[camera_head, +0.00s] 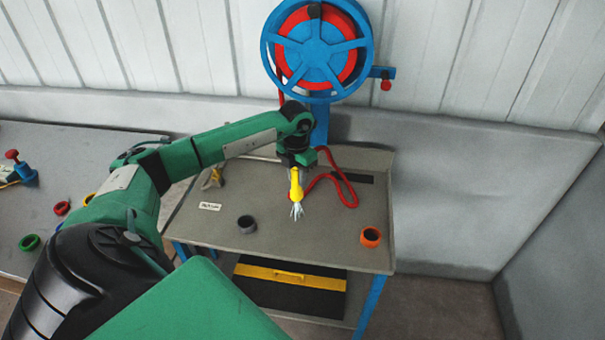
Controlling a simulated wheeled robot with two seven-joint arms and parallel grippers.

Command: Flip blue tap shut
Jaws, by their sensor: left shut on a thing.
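A blue hose reel (318,50) with a red hose wound on it stands behind the bench. A short blue side fitting (381,72) with a red knob (386,85) sticks out to its right; it may be the blue tap. My left gripper (297,165) is over the bench, below the reel and apart from this fitting. It is shut on a yellow nozzle (295,184) that points down toward the bench. Pale blue streaks (297,210) show at the nozzle's tip. The jaws are small and partly hidden by my arm. My right gripper is out of view.
The grey bench (310,240) carries a red hose (345,190), a dark grey ring (247,224), an orange ring (371,237) and a white label (210,207). A left bench (80,150) holds coloured rings and a blue device (25,172) with a red knob.

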